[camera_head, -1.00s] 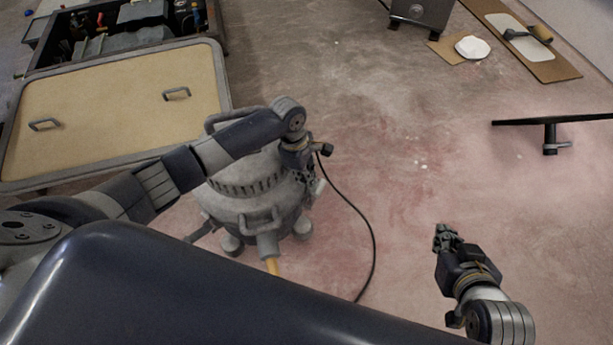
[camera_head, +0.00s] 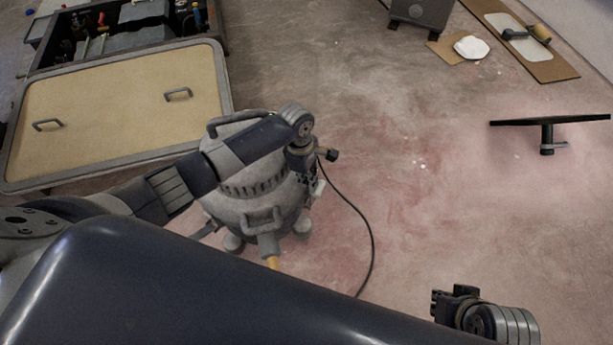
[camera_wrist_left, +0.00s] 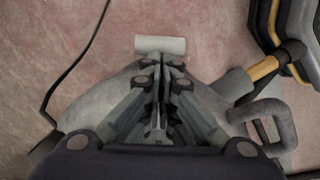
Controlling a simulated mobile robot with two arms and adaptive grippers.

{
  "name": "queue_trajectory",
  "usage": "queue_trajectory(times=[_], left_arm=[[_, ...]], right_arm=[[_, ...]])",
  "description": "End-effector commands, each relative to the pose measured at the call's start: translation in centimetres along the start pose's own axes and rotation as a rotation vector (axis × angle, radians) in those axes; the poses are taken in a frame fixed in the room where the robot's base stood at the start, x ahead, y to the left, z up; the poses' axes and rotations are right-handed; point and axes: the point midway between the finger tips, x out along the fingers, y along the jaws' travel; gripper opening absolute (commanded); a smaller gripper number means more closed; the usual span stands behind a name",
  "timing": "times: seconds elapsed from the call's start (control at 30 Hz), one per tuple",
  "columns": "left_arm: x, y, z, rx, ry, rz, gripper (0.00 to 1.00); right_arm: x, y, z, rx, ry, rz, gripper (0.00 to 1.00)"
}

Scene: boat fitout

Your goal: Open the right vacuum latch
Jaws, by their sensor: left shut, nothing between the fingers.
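The grey round vacuum (camera_head: 235,205) stands on the floor below my left arm, with a handle on top and another in front. My left gripper (camera_wrist_left: 163,68) is shut and empty, pointing down at the vacuum's right side; its fingers are mostly hidden in the head view. A pale latch-like block (camera_wrist_left: 160,44) sits just beyond the fingertips at the vacuum's edge. It also shows as a small light piece in the head view (camera_head: 319,188). I cannot tell whether the fingers touch it. My right gripper (camera_head: 440,302) is low at the right, away from the vacuum; its fingers are unclear.
A black cable (camera_head: 365,225) curves over the floor right of the vacuum. A yellow hose end (camera_wrist_left: 259,70) leaves its front fitting. A framed tan panel (camera_head: 110,110) lies at the left. A black floor nozzle (camera_head: 547,130) lies at the right. The floor between is clear.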

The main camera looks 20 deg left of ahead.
Motion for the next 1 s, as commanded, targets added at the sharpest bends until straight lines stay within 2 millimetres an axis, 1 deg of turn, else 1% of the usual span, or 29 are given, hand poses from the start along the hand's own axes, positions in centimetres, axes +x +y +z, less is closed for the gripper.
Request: queue_trajectory(times=[0.83,0.93,1.0], left_arm=[[0.0,0.0,0.5,0.000,0.033,-0.001,0.00],[0.0,0.0,0.6,0.000,0.037,0.000,0.00],[0.0,0.0,0.6,0.000,0.039,0.000,0.00]], right_arm=[[-1.7,0.0,-0.7,-0.001,0.006,0.000,0.00],[-1.5,0.0,-0.8,-0.001,0.011,0.000,0.00],[-0.9,0.0,-0.7,-0.001,0.006,0.000,0.00]])
